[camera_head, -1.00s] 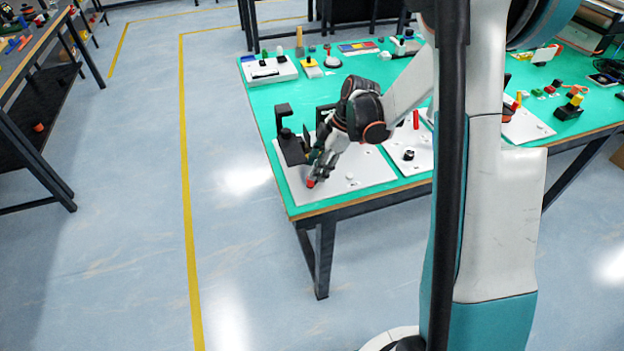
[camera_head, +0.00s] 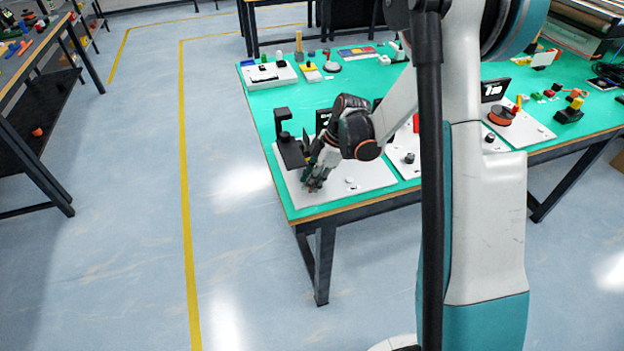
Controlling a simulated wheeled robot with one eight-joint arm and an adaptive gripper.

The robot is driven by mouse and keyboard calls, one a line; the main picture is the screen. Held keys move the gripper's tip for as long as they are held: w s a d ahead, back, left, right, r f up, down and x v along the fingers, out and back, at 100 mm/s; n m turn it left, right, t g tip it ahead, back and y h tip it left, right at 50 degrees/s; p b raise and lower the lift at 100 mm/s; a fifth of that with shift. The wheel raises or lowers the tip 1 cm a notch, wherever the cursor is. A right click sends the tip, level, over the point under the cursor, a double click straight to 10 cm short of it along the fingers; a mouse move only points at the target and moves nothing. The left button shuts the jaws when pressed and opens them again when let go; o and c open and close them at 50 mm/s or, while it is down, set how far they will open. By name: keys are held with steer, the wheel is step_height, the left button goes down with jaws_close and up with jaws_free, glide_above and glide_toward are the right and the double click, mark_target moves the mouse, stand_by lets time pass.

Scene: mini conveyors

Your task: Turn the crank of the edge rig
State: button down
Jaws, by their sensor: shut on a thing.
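The edge rig is a white base plate (camera_head: 372,180) at the near left corner of the green table, with a dark upright bracket (camera_head: 288,150) on it. My gripper (camera_head: 313,186) reaches down from the right over the plate's front left part, just in front of the bracket. Its fingers are closed on the crank's handle, which they almost wholly hide. The crank's arm cannot be made out behind the gripper. A small white knob (camera_head: 350,181) on the plate is to the right of the fingers.
A second white plate with a black knob (camera_head: 409,158) and a red upright piece lies just to the right. A white box (camera_head: 270,76) stands at the table's far left. The wooden front edge (camera_head: 345,208) of the green table is close below the rig. Open floor lies to the left.

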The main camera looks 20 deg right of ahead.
steer(key=m, duration=0.1)
steer(key=m+t, duration=0.1)
steer(key=shift+w+a+m+h+b, duration=0.25)
steer(key=shift+w+m+h+b, duration=0.05)
steer(key=shift+w+b, duration=0.1)
steer(key=shift+w+a+m+t, duration=0.15)
steer(key=shift+w+m+t, duration=0.25)
steer(key=shift+m, duration=0.6)
steer(key=c, duration=1.5)
jaws_free()
steer(key=shift+o, duration=0.2)
steer(key=shift+r, duration=0.15)
steer(key=v, duration=1.1)
steer(key=shift+r, duration=0.35)
steer(key=shift+s, duration=0.15)
steer(key=shift+c, duration=0.5)
